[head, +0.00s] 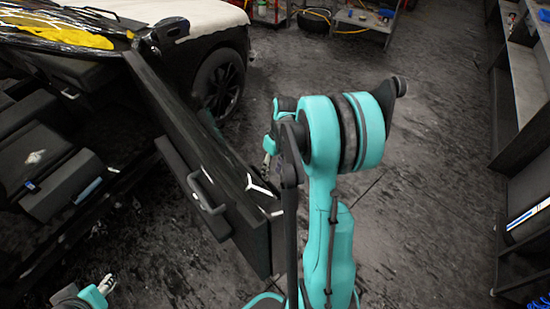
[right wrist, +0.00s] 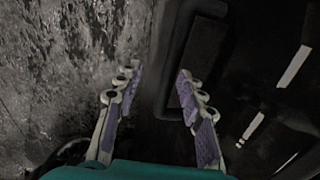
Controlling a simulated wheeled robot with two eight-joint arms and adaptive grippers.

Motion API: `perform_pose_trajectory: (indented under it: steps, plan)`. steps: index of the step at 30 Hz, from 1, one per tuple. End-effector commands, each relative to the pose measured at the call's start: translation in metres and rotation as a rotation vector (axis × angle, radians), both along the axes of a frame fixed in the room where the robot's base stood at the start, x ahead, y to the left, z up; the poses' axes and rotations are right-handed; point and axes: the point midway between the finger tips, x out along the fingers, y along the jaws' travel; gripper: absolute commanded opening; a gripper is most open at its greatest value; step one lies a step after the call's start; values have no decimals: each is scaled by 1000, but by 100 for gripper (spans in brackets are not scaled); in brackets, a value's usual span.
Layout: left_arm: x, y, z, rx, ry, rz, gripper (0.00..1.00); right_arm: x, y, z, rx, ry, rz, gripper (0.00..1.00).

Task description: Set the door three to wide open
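The black car door (head: 170,115) stands swung out from the car, its inner side with a grab handle (head: 207,195) facing left. My right gripper (head: 267,160) is on the door's outer side, mostly hidden behind my own arm. In the right wrist view my right gripper (right wrist: 158,75) is open, with purple-padded fingers apart. A dark, bar-like handle (right wrist: 168,60) shows between and beyond the fingertips; whether they touch it I cannot tell. My left gripper (head: 106,284) shows only in part at the bottom left, away from the door; its opening is unclear.
The car's dark interior with a seat (head: 45,160) lies at the left. A front wheel (head: 218,85) is behind the door. Shelving (head: 515,90) runs along the right edge, and a low rack (head: 365,22) stands at the back. The floor (head: 430,170) between my right arm and the shelving is clear.

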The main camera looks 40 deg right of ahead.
Motion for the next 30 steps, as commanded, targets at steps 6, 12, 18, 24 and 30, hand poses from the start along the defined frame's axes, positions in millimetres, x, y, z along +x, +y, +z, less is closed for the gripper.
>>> perform_pose_trajectory:
  steps: [6, 12, 18, 24, 30]
  plan:
    - [0, 0, 0, 0, 0, 0, 40, -1, -9, 50, 1, 0, -2, 39]
    - [0, 0, 0, 0, 0, 0, 40, -1, -15, 81, 1, 0, 0, 39]
    - [0, 0, 0, 0, 0, 0, 40, -1, -16, 91, 1, 0, 0, 39]
    - [0, 0, 0, 0, 0, 0, 40, -1, -16, 91, 1, 0, 0, 39]
    - [0, 0, 0, 0, 0, 0, 40, 0, -16, 91, 1, 0, 0, 39]
